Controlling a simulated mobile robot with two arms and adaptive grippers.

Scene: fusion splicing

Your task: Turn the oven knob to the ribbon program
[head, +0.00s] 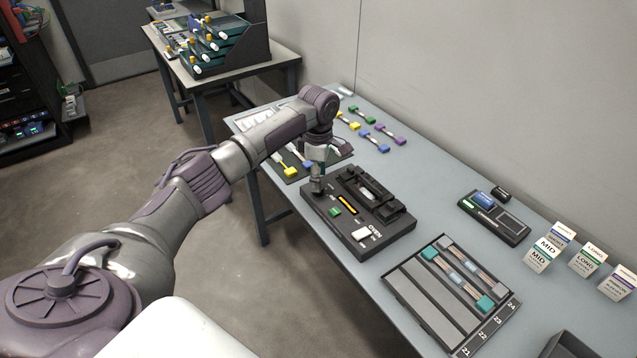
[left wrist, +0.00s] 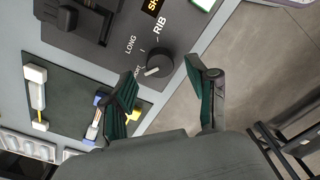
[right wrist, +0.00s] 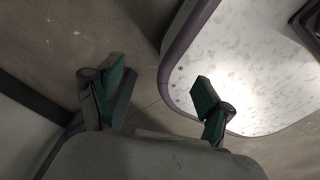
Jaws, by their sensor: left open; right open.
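The black oven unit (head: 400,238) sits on the grey table, with an orange display, a green button and a white button. Its round dark knob (left wrist: 157,62) shows in the left wrist view, beside the labels LONG, RIB and a partly hidden one ending in "RT". The knob's white mark seems to point toward that partly hidden label. My right gripper (right wrist: 158,78) is open and empty.
A tray with connectors (head: 411,307) and a small device (head: 494,219) lie right of the oven. Label cards (head: 587,259) stand by the wall. A dark mat (left wrist: 66,92) with connectors lies close to the left gripper. My right gripper is over the floor.

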